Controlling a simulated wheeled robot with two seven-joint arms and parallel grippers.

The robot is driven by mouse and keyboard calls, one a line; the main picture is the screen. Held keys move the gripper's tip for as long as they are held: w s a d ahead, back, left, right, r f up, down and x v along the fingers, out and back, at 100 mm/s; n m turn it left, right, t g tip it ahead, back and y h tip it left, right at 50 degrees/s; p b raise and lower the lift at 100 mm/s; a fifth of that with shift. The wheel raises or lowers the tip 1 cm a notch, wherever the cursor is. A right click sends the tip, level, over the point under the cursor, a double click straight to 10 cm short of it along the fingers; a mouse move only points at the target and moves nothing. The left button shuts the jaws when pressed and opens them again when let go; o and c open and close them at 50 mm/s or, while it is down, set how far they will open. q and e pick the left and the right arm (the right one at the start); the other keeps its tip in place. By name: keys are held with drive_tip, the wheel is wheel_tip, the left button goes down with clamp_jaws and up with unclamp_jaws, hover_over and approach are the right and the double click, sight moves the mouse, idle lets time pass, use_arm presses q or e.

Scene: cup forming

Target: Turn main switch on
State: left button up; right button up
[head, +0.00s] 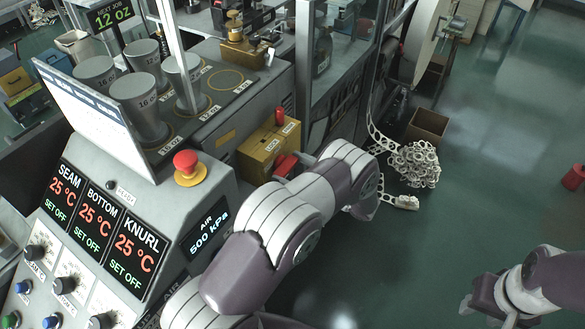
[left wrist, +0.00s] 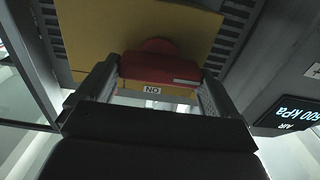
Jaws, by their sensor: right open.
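The main switch is a yellow box (head: 262,152) with a red handle (head: 287,164) on its front, at the side of the grey control panel. In the left wrist view the red handle (left wrist: 160,68) lies across the picture between my two fingers, with an ON label upside down below it. My left gripper (left wrist: 160,85) is at the handle, its fingers against both ends, and looks shut on it. In the head view my left arm partly hides this gripper. My right gripper (head: 478,302) is open and empty over the floor at the lower right.
The control panel (head: 212,212) carries a red stop button (head: 186,164), knobs and temperature displays reading SET OFF. An air display (head: 207,232) reads 500 kPa.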

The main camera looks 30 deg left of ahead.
use_arm(q)
drive_tip(key=shift+r, duration=0.1)
drive_tip(key=shift+c, duration=1.3)
drive_tip(key=shift+w+m, duration=0.1)
drive_tip(key=shift+m, duration=0.2)
drive_tip(key=m+b, duration=0.1)
drive_tip(key=m, duration=0.1)
drive_tip(key=shift+m+b, duration=0.35)
drive_tip(key=shift+m, duration=0.05)
drive_tip(key=m, duration=0.2)
drive_tip(key=m+b, duration=0.1)
drive_tip(key=m, duration=0.2)
drive_tip(key=shift+w+r+m, duration=0.15)
drive_tip(key=shift+w+m, duration=0.05)
drive_tip(key=shift+m, duration=0.1)
drive_tip(key=m, duration=0.4)
drive_tip(key=shift+w, duration=0.15)
drive_tip(key=shift+m, duration=2.4)
drive_tip(key=shift+w, duration=0.1)
